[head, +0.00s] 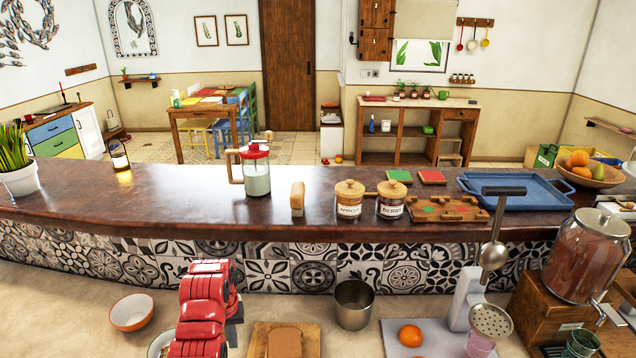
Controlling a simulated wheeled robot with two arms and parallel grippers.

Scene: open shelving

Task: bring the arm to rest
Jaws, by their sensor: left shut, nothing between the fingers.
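My left arm, red with dark parts, comes up from the bottom edge left of centre over the lower counter. Its gripper (210,268) is at the upper end of the red part, in front of the patterned tile face of the bar. It is shut and empty. The fingers are small and hard to make out against the tiles. My right gripper is not in view.
A bread board (257,340), a metal cup (354,303) and a bowl (131,312) stand near my arm on the lower counter. A citrus press (470,290) and drink dispenser (588,255) stand right. The raised bar (150,200) carries jars and a blue tray (522,204).

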